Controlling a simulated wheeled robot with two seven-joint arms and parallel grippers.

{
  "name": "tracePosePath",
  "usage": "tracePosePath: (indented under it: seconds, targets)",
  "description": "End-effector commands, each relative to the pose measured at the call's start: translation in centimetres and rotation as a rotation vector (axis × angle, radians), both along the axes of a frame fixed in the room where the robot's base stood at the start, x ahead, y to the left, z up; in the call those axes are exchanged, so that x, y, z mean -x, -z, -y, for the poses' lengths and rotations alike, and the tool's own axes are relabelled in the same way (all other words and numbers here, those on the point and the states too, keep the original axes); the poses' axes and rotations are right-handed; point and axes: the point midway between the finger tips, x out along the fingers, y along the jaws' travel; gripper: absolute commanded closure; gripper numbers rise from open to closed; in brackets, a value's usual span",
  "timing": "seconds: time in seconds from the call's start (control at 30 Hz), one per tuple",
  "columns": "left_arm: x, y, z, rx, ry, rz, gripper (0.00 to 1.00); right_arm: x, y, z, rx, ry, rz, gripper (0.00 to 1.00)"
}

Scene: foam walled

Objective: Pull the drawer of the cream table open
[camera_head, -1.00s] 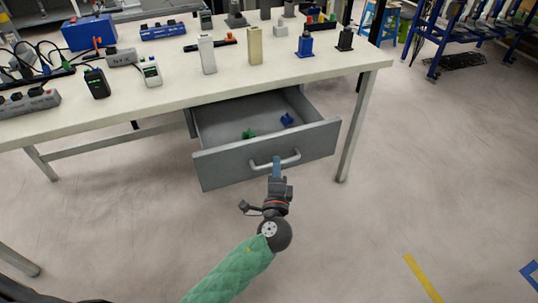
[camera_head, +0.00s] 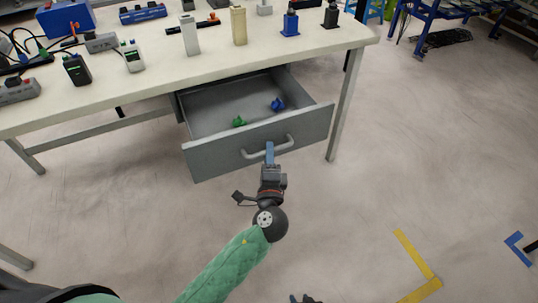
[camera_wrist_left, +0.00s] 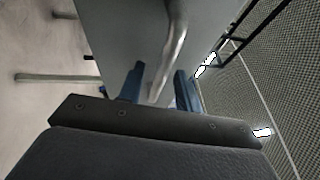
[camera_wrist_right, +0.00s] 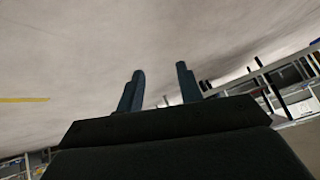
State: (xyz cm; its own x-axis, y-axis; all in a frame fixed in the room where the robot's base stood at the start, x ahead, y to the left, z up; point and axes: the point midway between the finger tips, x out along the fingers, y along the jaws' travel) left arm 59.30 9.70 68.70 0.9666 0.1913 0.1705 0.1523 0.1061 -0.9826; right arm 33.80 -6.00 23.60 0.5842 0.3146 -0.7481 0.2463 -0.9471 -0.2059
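The cream table (camera_head: 250,68) has a grey drawer (camera_head: 215,158) below its top, pulled well out. A small green item (camera_head: 239,121) and a blue item (camera_head: 278,104) lie inside it. My left gripper (camera_head: 269,152) is at the drawer's metal handle (camera_head: 283,147). In the left wrist view the handle bar (camera_wrist_left: 175,40) runs down between the two fingers (camera_wrist_left: 159,88), which stand apart with gaps beside the bar; contact cannot be told. My right gripper (camera_wrist_right: 160,88) is open and empty over the floor; only a bit shows at the head view's bottom edge.
Power strips, chargers and blocks stand on the tabletop, including a cream block (camera_head: 239,26) and a blue box (camera_head: 66,18). A table leg (camera_head: 341,115) stands right of the drawer. A blue rack (camera_head: 450,18) is at the back right. The floor in front is clear, with yellow tape (camera_head: 415,260).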

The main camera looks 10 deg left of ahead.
Motion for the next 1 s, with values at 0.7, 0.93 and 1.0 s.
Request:
tracePosePath:
  seconds: [0.7,0.93,1.0]
  targets:
    - [6.4,1.2,1.3,0.0,0.0,-0.002,0.66,-5.7,-5.9,-0.7,-0.042,0.022,0.229,0.64]
    - [7.5,1.4,1.5,0.001,0.0,-0.001,0.66,-6.5,-7.1,-0.8,-0.05,0.026,0.27,0.64]
    - [7.6,1.4,1.5,0.001,0.0,0.0,0.66,-6.6,-7.1,-0.8,-0.051,0.027,0.271,0.64]
